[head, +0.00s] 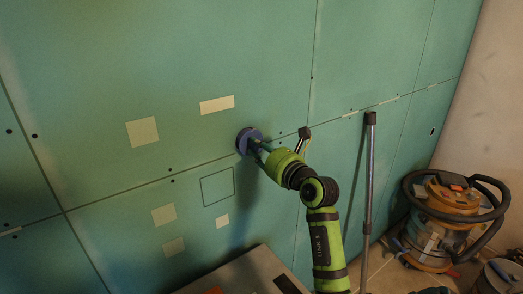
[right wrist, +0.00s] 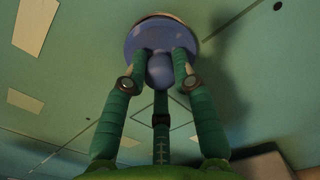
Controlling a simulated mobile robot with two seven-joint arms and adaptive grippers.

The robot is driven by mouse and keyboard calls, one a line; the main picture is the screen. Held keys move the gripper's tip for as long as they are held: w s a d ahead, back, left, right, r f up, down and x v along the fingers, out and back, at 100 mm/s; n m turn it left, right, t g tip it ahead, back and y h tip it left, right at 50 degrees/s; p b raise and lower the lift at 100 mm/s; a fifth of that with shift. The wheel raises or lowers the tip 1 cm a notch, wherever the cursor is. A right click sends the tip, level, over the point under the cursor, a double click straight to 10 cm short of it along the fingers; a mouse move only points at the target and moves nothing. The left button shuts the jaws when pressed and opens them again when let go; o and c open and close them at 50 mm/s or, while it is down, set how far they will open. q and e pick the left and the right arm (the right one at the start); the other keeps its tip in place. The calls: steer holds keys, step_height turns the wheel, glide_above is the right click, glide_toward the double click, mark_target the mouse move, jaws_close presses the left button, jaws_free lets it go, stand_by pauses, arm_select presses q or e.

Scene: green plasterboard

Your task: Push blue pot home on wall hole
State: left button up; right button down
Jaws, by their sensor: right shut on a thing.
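The blue pot (head: 243,141) is a round blue-purple piece at the green wall (head: 80,60), left of my right arm in the head view. In the right wrist view the blue pot (right wrist: 161,38) fills the top middle, with a pale tan rim showing around its far edge. My right gripper (head: 258,148) is shut on the pot, and its fingers (right wrist: 163,70) close around a rounded blue part in the middle. The wall hole is hidden behind the pot. How far in the pot sits, I cannot tell. My left gripper is not in view.
A yellow-orange vacuum (head: 436,225) with a black hose stands at the right. A grey pole (head: 367,180) stands upright near the wall, right of my arm. A flat grey surface (head: 225,275) lies at the bottom. Pale patches (head: 217,104) mark the wall.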

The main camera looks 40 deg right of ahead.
steer(key=shift+w+d, duration=0.1)
steer(key=shift+w, duration=0.75)
steer(key=c, duration=0.9)
jaws_free()
steer(key=shift+s, duration=0.1)
steer(key=shift+s+f, duration=0.1)
steer(key=shift+s, duration=0.25)
steer(key=s, duration=0.3)
steer(key=s+a, duration=0.1)
steer(key=s, duration=0.7)
steer(key=shift+a, duration=0.2)
